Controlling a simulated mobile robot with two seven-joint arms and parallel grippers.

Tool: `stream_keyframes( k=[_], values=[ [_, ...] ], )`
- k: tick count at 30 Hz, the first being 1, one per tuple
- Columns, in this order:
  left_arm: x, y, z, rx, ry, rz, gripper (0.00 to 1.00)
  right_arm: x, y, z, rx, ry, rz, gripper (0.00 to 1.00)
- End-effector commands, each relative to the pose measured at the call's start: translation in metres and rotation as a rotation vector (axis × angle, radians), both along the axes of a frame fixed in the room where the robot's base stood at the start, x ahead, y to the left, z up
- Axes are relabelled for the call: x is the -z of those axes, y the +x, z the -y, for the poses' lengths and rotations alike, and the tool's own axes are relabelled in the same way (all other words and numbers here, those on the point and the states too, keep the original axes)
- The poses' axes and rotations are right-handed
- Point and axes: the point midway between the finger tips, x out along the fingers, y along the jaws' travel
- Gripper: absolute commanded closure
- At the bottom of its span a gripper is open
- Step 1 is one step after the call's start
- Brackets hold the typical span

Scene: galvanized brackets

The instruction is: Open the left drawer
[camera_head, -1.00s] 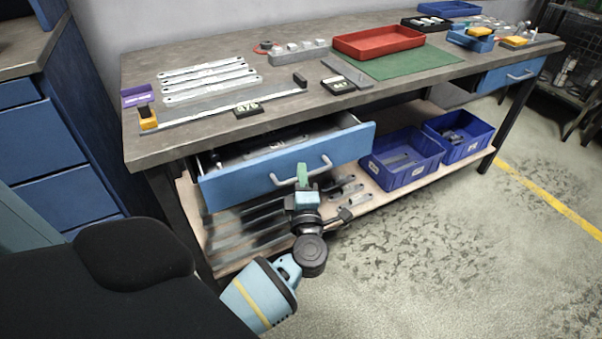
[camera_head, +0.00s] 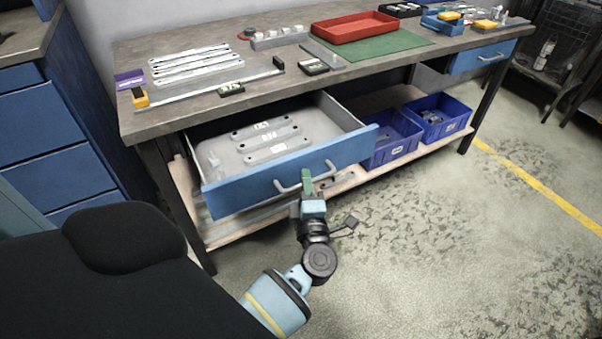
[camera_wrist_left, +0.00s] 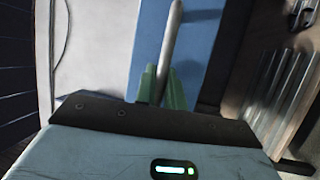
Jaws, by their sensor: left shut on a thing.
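The left drawer (camera_head: 245,190) has a blue front and is pulled well out from under the workbench. Several galvanized brackets (camera_head: 262,132) lie inside it. In the left wrist view the handle bar (camera_wrist_left: 172,45) runs between the green fingers (camera_wrist_left: 162,88), with the blue drawer front (camera_wrist_left: 200,45) behind. My right gripper is not in view.
Metal strips (camera_head: 196,66), a red tray (camera_head: 355,27) and a green mat (camera_head: 375,46) lie on the workbench top (camera_head: 180,117). Blue bins (camera_head: 438,115) stand on the lower shelf. A closed right drawer (camera_head: 482,56) is farther along.

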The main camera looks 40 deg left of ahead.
Motion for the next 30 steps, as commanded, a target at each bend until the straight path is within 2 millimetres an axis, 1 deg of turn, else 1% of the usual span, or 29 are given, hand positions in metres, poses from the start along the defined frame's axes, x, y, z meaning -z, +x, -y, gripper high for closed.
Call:
stream_keyframes(
  k=[3, 9, 22, 23, 27, 30],
  values=[
    [0.001, -0.004, 0.010, 0.000, -0.002, -0.002, 1.00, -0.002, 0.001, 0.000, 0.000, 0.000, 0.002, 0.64],
    [0.000, -0.008, 0.019, 0.000, -0.002, -0.001, 1.00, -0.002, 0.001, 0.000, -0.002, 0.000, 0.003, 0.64],
    [0.000, -0.009, 0.021, 0.000, -0.001, -0.001, 1.00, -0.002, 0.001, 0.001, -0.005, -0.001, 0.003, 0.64],
    [0.000, -0.009, 0.021, 0.000, -0.001, -0.001, 0.85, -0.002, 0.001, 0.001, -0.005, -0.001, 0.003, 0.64],
    [0.000, -0.009, 0.021, 0.000, -0.001, -0.001, 0.68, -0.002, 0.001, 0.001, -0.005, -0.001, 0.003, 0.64],
    [0.000, -0.009, 0.021, 0.000, 0.000, 0.000, 0.68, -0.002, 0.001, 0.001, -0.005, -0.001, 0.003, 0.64]
  ],
)
